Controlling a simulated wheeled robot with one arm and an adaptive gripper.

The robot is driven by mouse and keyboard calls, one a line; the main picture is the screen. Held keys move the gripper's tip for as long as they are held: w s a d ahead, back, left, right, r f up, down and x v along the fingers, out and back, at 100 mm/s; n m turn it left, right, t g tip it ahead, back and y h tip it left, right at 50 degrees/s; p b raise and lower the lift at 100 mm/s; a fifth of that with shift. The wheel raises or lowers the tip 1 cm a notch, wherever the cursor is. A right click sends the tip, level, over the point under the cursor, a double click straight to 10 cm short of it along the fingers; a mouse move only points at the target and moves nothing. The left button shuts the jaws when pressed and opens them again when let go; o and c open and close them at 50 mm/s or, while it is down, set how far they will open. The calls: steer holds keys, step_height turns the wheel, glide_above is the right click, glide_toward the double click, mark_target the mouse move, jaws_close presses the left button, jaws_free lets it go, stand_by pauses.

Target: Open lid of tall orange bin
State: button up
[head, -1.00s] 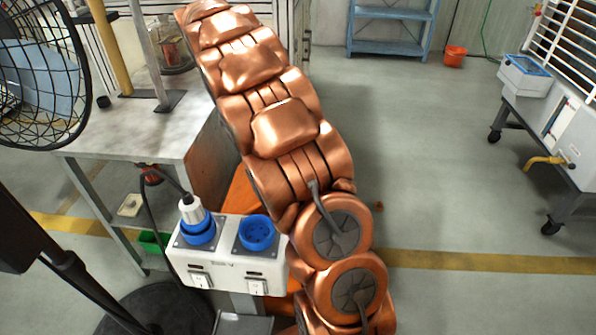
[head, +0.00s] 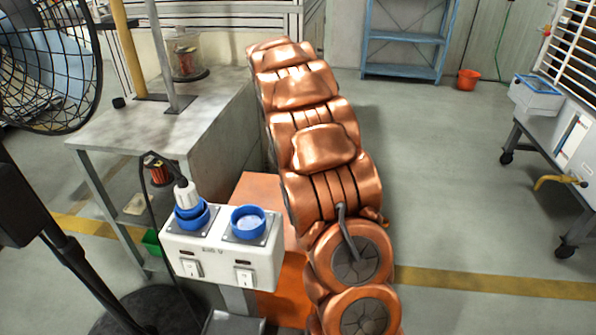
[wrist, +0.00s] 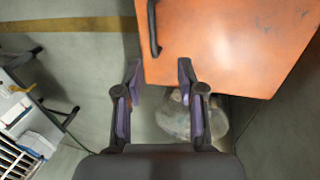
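The tall orange bin (head: 262,190) stands behind the white socket box in the head view, partly hidden by my copper-coloured arm. In the wrist view a flat orange panel (wrist: 225,45), apparently its lid, fills the upper right. A dark bar handle (wrist: 153,28) runs along the panel's left part. My gripper (wrist: 160,72) is open and empty, with its two fingertips apart near the panel's lower left corner. The handle lies just beyond the fingertips in the picture; I cannot tell the height gap. My gripper is not visible in the head view.
A white socket box (head: 222,250) with blue sockets stands in front of the bin. A grey table (head: 150,125) and a fan (head: 45,65) are at the left. A pale bag-like object (wrist: 182,118) lies below the panel.

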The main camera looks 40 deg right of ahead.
steer(key=shift+w+a, duration=0.1)
steer(key=shift+a, duration=0.05)
stand_by(0.3)
steer(key=s+a+r+n+p, duration=0.2)
steer(key=s+a+r+p, duration=0.55)
steer(key=r, duration=0.25)
steer(key=s+a+r+n+p, duration=0.2)
steer(key=s+a+r+p, duration=0.4)
steer(key=a+r+p, duration=0.3)
steer(key=s+a+r+n+p, duration=0.2)
steer(key=s+a+r+p, duration=0.1)
steer(key=s, duration=0.3)
steer(key=s+a+r+n+y+p, duration=0.1)
steer(key=s+a+r+n+p, duration=0.1)
steer(key=s+a+r+p, duration=0.2)
steer(key=s+a+r+n+p, duration=0.1)
steer(key=s+a+r+p, duration=0.3)
steer(key=s, duration=0.5)
steer(key=shift+n+y+p, duration=0.4)
steer(key=shift+p, duration=0.25)
steer(key=shift+a, duration=0.1)
